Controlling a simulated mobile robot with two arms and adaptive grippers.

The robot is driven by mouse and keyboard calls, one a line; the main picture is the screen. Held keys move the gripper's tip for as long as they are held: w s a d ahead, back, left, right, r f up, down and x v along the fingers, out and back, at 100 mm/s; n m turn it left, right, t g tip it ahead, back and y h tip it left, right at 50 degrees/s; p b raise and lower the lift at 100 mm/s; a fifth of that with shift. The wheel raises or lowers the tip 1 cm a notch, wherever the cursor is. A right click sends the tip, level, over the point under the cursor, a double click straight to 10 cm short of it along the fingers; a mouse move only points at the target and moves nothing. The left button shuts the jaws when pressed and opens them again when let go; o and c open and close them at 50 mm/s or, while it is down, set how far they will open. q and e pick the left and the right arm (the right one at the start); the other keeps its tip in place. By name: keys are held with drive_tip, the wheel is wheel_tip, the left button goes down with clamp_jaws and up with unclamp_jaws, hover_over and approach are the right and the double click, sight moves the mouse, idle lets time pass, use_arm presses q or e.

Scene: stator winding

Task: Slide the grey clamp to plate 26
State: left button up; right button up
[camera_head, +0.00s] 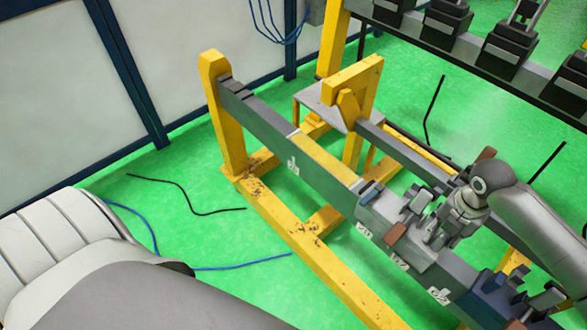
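A grey clamp (373,216) sits on the long dark beam at the right of the head view, with a brown piece (397,233) on its near side. My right gripper (428,222) comes in from the right and is down at the clamp, overlapping it in the picture. Its fingers are small and mixed with the clamp's parts, so I cannot tell whether they are closed on it. White number plates show along the beam's side, one farther up-left (293,166) and several below the clamp (438,295); their numbers are hard to read. My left gripper is out of view.
The dark beam (260,130) rests on a yellow frame (232,130); its stretch up-left of the clamp is clear. A second rail runs behind. More dark fixtures (490,290) sit at lower right. A rack with black blocks (508,48) stands at top right. Cables lie on the green floor.

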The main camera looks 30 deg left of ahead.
sight(396, 214)
drive_tip(key=a, duration=0.1)
drive_tip(key=w+a, duration=0.1)
drive_tip(key=a, duration=0.1)
drive_tip(key=shift+a+b, duration=0.25)
drive_tip(key=shift+b, duration=0.1)
drive_tip(key=shift+w+a+b, duration=0.35)
drive_tip(key=shift+a+b, duration=0.1)
drive_tip(key=shift+a, duration=0.85)
drive_tip(key=shift+w+a+b, duration=0.4)
drive_tip(key=shift+a+b, duration=0.1)
drive_tip(key=shift+a, duration=0.75)
drive_tip(key=shift+w+a+b, duration=0.35)
drive_tip(key=shift+a+b, duration=0.1)
drive_tip(key=shift+a, duration=0.85)
drive_tip(key=shift+r, duration=0.1)
drive_tip(key=shift+s, duration=0.1)
